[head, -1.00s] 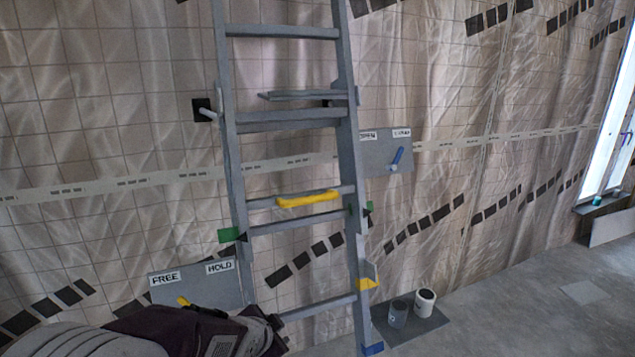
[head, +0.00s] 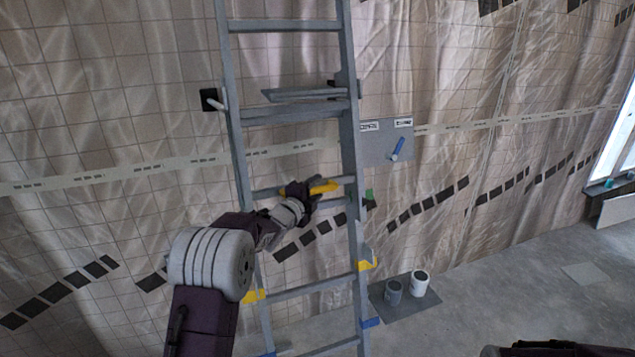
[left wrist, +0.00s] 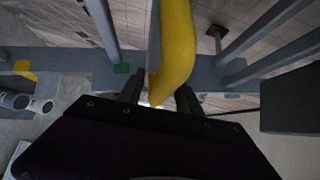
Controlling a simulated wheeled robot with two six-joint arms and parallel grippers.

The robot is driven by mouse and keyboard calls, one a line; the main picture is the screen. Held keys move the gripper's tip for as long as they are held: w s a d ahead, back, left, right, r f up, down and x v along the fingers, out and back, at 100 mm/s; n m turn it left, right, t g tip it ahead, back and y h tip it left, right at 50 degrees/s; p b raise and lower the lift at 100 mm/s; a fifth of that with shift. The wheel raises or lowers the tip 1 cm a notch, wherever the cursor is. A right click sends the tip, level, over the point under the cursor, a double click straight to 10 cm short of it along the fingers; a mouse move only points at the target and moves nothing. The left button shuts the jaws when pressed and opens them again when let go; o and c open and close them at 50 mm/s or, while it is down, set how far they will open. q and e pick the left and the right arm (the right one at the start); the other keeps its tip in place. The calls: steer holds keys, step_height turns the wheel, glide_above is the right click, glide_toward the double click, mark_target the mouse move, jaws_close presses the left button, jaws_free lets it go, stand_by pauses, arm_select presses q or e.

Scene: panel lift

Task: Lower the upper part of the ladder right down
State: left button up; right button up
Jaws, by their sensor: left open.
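The grey ladder (head: 240,135) stands upright against the sheeted wall in the head view. A yellow handle (head: 325,187) sits on one of its middle rungs. My left gripper (head: 310,193) is at that handle, its fingers open. In the left wrist view the yellow handle (left wrist: 176,45) runs down between the two open fingers (left wrist: 158,92). I cannot tell whether they touch it. A grey panel with a blue lever (head: 397,148) is on the wall right of the ladder; its labels are too small to read. My right gripper is not visible.
A grey shelf (head: 305,95) sticks out at an upper rung. A peg on a black plate (head: 210,99) is left of the ladder. Two cans (head: 405,287) stand on a dark mat right of its foot. The floor (head: 490,300) further right is mostly clear.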

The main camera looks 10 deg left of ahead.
arm_select(q)
steer(key=shift+w, duration=0.55)
jaws_close()
steer(key=shift+s, duration=0.1)
steer(key=shift+r, duration=0.1)
stand_by(0.8)
